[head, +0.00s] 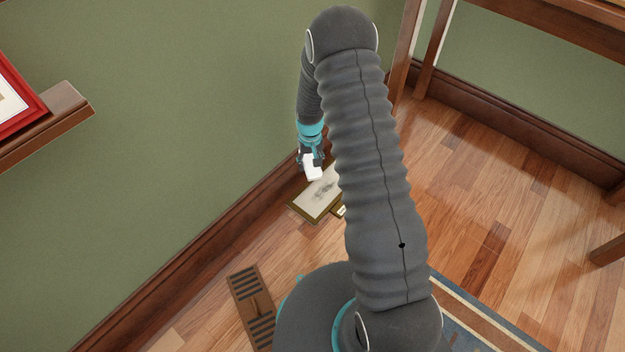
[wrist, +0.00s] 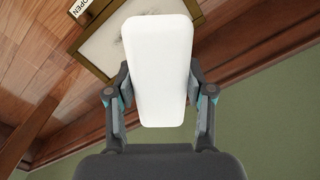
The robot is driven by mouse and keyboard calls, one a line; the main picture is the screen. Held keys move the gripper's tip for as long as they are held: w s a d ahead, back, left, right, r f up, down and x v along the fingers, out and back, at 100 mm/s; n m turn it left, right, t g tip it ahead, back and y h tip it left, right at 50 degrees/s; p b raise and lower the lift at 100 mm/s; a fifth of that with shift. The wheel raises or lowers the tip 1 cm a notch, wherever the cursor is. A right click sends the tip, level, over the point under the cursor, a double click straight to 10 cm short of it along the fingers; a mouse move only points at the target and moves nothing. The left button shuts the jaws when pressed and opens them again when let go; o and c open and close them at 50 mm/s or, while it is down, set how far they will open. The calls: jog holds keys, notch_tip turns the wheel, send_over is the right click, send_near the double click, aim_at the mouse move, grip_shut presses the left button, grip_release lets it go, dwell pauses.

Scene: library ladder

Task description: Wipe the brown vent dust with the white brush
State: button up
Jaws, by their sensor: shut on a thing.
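My gripper (head: 311,157) is shut on the white brush (head: 313,170), a plain white block. In the wrist view my gripper (wrist: 158,100) has a finger on each side of the brush (wrist: 160,70). The brush is over or near the far edge of a cream panel with a brown-gold frame (head: 306,211); I cannot tell if it touches. A dark grey-brown dust smudge (head: 324,188) lies on the panel, partly hidden by my arm. In the wrist view the brush covers part of the panel (wrist: 108,50).
A small label reading OPEN (wrist: 82,7) sits at the panel's edge. A brown slotted vent cover (head: 252,308) lies on the floor nearer my base. The green wall (head: 190,130) and brown baseboard (head: 185,254) run close behind the panel. Wooden legs (head: 405,45) stand at the right.

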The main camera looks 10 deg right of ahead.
jog(key=p, duration=0.4)
send_over(312, 203)
notch_tip(312, 203, down, 11)
jog(key=shift+w+f+b, duration=0.1)
jog(key=shift+f+b, duration=0.85)
jog(key=shift+f, duration=2.25)
jog(key=shift+f+b, duration=0.5)
jog(key=shift+d, duration=0.1)
